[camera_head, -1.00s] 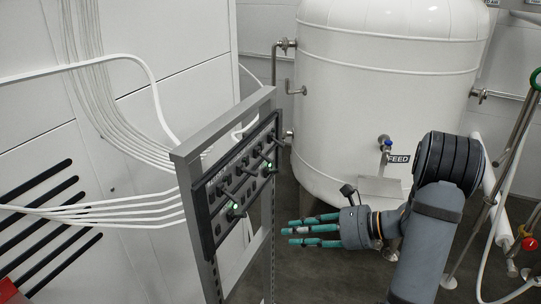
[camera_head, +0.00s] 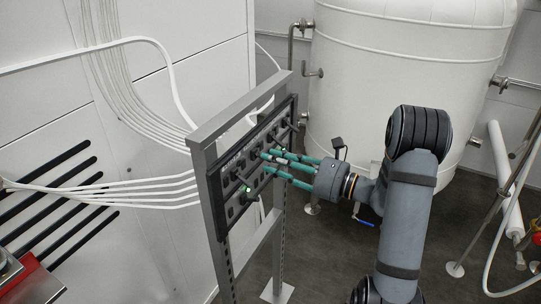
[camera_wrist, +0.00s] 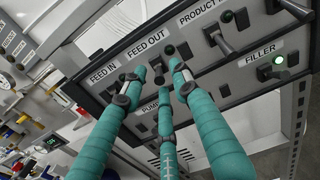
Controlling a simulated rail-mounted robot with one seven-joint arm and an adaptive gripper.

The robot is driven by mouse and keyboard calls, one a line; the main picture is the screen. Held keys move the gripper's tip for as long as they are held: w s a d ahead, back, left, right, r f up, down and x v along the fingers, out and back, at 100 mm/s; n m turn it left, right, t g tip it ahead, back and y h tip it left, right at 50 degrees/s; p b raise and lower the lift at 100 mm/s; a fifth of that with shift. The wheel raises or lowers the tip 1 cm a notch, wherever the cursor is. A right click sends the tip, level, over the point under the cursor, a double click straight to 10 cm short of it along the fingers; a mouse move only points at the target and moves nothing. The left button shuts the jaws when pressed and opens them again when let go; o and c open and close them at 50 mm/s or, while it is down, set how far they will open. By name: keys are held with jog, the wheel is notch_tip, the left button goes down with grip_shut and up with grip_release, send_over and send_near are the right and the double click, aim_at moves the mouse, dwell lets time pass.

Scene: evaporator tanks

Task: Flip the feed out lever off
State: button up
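The feed out lever (camera_wrist: 158,72) is a small dark lever under the FEED OUT label (camera_wrist: 146,45) on the control panel (camera_wrist: 236,78). In the wrist view my gripper (camera_wrist: 157,82) has its teal fingers around the lever, with fingertips spread on both sides and one below. The fingers look open; contact with the lever is unclear. They partly hide the lever, so its exact position is hard to tell. In the head view my gripper (camera_head: 267,162) reaches the face of the panel (camera_head: 223,208).
A neighbouring lever (camera_wrist: 220,40) is at the PRODUCT label. The FILLER lever (camera_wrist: 268,72) has a lit green lamp (camera_wrist: 279,60). A grey metal frame (camera_head: 204,165) holds the panel. A large white tank (camera_head: 400,90) stands behind; white cables (camera_head: 120,190) run left.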

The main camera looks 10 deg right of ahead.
jog(key=shift+w+a, duration=0.4)
jog(key=shift+a, duration=0.15)
jog(key=c, duration=0.3)
jog(key=c, duration=0.4)
grip_shut()
